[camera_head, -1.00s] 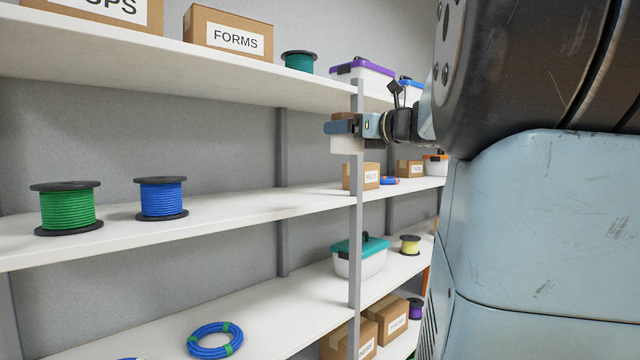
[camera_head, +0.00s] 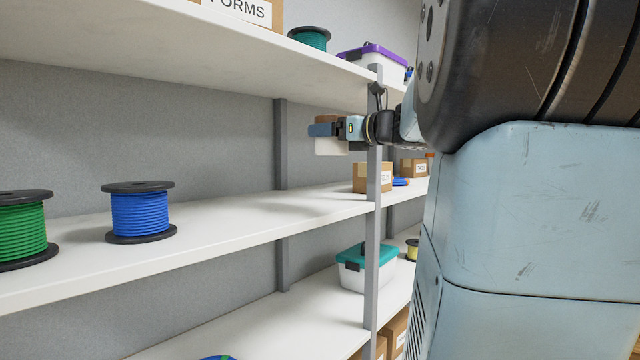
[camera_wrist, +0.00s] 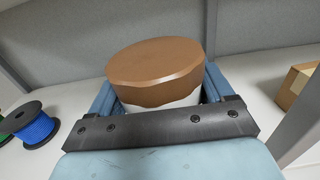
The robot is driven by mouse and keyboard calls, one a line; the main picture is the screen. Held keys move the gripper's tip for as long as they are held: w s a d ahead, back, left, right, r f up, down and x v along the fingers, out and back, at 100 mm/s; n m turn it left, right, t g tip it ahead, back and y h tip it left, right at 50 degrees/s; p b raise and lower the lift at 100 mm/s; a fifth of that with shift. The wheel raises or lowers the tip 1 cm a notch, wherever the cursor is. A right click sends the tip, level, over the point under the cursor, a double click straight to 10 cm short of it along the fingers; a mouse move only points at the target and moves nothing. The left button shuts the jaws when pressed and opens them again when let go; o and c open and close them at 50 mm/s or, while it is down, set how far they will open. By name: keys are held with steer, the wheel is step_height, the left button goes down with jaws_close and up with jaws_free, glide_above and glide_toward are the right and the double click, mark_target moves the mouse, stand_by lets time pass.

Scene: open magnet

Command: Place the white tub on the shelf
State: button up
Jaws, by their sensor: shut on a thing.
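The white tub (camera_head: 331,146) has a brown lid. In the wrist view it fills the middle, with the brown lid (camera_wrist: 155,62) on top and a strip of white side below it. My gripper (camera_head: 325,130) is shut on the tub, with a blue finger on each side of it in the wrist view (camera_wrist: 157,98). The tub looks upright. It is held above the middle shelf (camera_head: 235,228), below the upper shelf, left of the grey post. The tub's underside is clear of the shelf board in the head view.
A blue cable spool (camera_head: 138,212) and a green spool (camera_head: 20,230) stand left on the middle shelf. A cardboard box (camera_head: 372,178) stands beyond the grey post (camera_head: 372,240). The shelf between the blue spool and the post is bare. The upper shelf (camera_head: 220,50) is overhead.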

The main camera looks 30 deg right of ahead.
steer(key=w+d+f, duration=0.1)
steer(key=w+f, duration=0.2)
steer(key=w, duration=0.1)
steer(key=w+d+f, duration=0.1)
steer(key=w+f, duration=0.2)
steer(key=w, duration=0.1)
steer(key=w+d+f, duration=0.1)
steer(key=w+f, duration=0.2)
steer(key=w, duration=0.1)
steer(key=shift+d, duration=0.1)
steer(key=shift+w+d+f, duration=0.1)
steer(key=shift+w+f, duration=0.05)
steer(key=shift+f, duration=0.4)
steer(key=shift+w+f, duration=0.1)
steer(key=shift+f, duration=0.45)
steer(key=shift+s+f, duration=0.1)
steer(key=shift+f, duration=0.5)
steer(key=shift+f, duration=0.1)
steer(key=o, duration=1.5)
